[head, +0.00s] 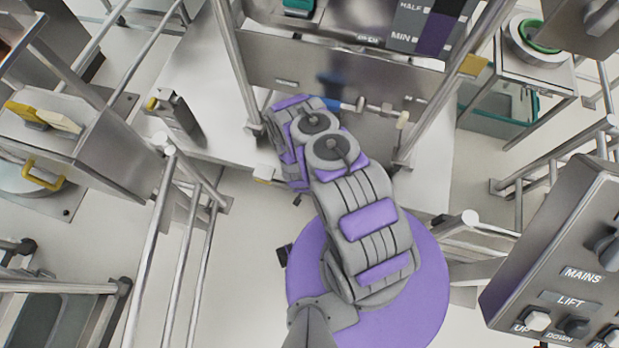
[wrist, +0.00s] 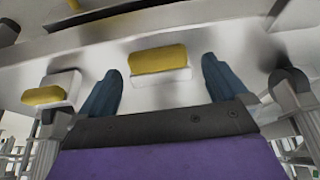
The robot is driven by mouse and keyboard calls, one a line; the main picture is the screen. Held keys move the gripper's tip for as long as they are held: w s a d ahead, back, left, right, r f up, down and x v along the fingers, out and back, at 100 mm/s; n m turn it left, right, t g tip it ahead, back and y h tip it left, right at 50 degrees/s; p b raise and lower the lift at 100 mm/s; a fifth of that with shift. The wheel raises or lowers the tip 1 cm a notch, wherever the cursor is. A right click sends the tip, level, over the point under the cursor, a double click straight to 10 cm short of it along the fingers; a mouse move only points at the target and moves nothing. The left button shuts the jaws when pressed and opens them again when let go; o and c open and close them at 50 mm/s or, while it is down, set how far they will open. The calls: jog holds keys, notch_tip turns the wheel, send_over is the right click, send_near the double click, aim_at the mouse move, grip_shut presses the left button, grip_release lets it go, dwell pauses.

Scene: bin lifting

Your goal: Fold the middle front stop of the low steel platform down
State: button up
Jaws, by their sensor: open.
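In the wrist view my gripper (wrist: 161,66) is open, with its two dark blue fingers spread apart. A stop with a yellow pad (wrist: 158,58) on a pale block shows between the fingertips, on the pale steel platform (wrist: 105,50). The fingers stand to either side of it; I cannot tell whether they touch it. Another yellow-padded stop (wrist: 45,95) is at the left, outside the fingers. My arm hides the middle stop and my gripper there.
Steel posts (head: 240,75) of a frame stand on both sides of my arm. Rails (head: 160,230) and a yellow-handled cabinet (head: 70,135) are at left. A control box (head: 570,260) marked MAINS and LIFT is at right.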

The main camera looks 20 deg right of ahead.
jog(key=p+v, duration=0.3)
jog(key=v, duration=1)
jog(key=shift+r+p, duration=0.35)
jog(key=shift+r, duration=0.1)
jog(key=shift+w+a, duration=0.1)
jog(key=shift+w, duration=0.05)
